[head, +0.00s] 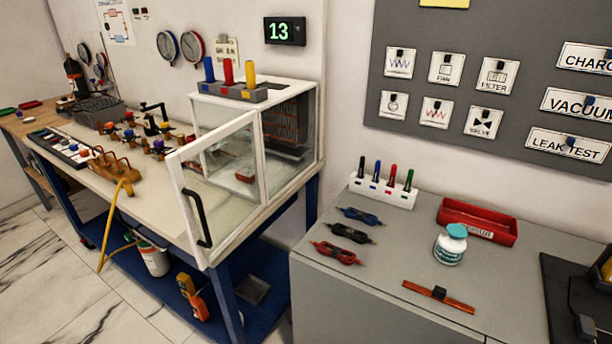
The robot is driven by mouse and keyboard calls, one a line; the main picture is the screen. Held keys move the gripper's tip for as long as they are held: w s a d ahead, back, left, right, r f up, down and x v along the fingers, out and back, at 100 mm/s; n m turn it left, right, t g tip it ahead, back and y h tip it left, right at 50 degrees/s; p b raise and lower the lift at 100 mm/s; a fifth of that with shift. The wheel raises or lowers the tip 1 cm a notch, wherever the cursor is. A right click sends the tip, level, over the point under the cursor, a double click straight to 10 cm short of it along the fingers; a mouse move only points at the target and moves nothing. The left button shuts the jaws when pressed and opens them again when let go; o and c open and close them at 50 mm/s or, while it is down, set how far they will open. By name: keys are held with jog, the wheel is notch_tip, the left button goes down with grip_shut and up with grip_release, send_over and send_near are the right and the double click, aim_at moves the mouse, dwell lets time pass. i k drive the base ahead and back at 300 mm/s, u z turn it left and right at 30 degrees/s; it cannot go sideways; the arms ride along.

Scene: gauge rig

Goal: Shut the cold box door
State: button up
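The cold box (292,178) is a white-framed case with clear panels, standing at the right end of the long workbench. Its door (223,262) is a white-framed clear panel that stands open, swung out toward the camera and left over the bench edge. The door's black handle (196,218) is on its free edge, at the left. The opposite edge meets the box near its front corner. A dark finned unit shows inside the box, and a small reddish item shows through the door. My gripper is not in view.
A grey holder with blue, red and yellow cylinders (228,73) sits on the box. A manifold with a yellow hose (122,190) is left of the door. Floor shows at lower left.

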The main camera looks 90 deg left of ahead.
aim_at(173, 159)
jog(key=u, duration=5)
jog(key=k, duration=0.15)
jog(key=z, duration=1.3)
jog(key=i, duration=1)
jog(key=z, duration=0.2)
jog(key=k, duration=0.8)
jog(key=u, duration=0.2)
jog(key=i, duration=0.3)
